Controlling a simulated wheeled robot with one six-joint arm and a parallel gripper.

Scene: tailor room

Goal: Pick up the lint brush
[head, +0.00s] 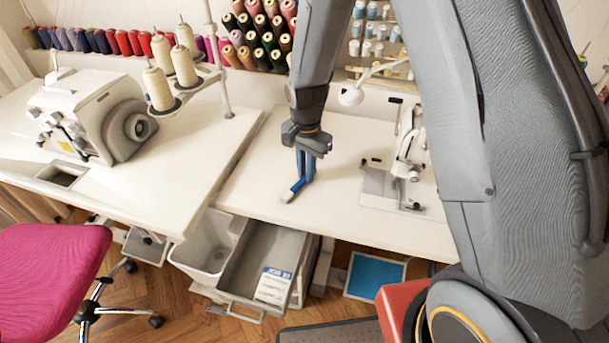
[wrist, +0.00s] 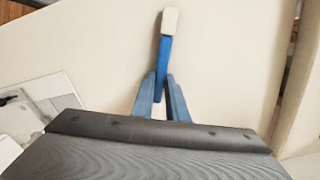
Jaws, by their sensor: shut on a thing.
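The lint brush (head: 291,191) has a blue body and a pale whitish end. My gripper (head: 304,178) is shut on its blue part, just over the white table near its front edge. In the head view the pale end points down and left. In the wrist view the brush (wrist: 164,45) extends out from between the blue fingers of my gripper (wrist: 160,95), pale end farthest away. I cannot tell whether the brush still touches the table.
The white table (head: 345,218) is clear around the brush. A sewing machine (head: 410,150) stands to the right. A serger (head: 100,120) and thread cones stand on the left table. A grey drawer (head: 262,265) is open below. A pink chair (head: 50,280) is at lower left.

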